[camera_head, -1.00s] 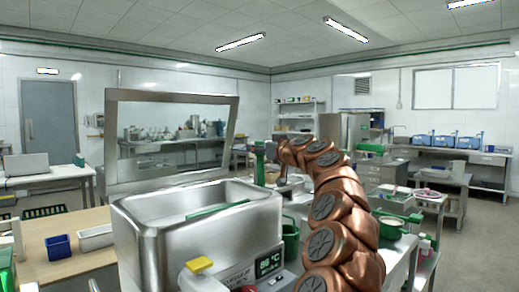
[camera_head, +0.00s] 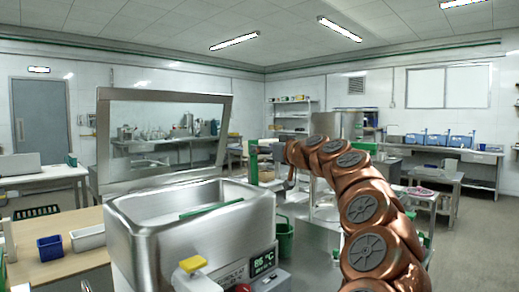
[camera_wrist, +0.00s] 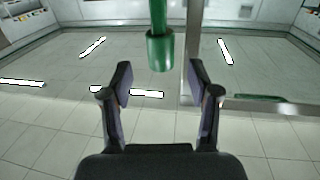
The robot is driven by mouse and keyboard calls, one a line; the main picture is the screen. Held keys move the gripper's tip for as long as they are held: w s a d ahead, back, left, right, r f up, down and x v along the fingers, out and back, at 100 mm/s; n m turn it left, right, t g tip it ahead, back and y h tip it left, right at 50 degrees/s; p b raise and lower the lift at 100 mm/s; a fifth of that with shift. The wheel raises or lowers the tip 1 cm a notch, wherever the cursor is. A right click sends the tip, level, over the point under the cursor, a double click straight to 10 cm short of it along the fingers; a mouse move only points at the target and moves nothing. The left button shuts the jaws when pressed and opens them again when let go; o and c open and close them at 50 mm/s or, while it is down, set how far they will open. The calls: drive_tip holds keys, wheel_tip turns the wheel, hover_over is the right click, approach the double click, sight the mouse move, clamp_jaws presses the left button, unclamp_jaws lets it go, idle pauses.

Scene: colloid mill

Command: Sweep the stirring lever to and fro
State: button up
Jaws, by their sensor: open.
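A green upright lever (camera_head: 254,166) stands at the right rear of the steel tank (camera_head: 180,246) in the head view. Its wider knob end shows in the wrist view as a green cylinder (camera_wrist: 160,50). My gripper (camera_wrist: 160,70) is open, with one finger on each side of the knob in that view. I see no clear contact between fingers and knob. In the head view my gripper (camera_head: 275,152) is small, just right of the lever top, and its fingers are hard to make out.
A steel-framed lid (camera_head: 103,140) stands raised behind the tank. A green bar (camera_head: 210,209) lies across the tank opening. A yellow-topped knob (camera_head: 192,264) and a display (camera_head: 264,262) are at the front. A blue bin (camera_head: 50,248) sits on the left table.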

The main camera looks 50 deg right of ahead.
drive_tip(key=s+a, duration=0.1)
drive_tip(key=s, duration=0.5)
idle(0.3)
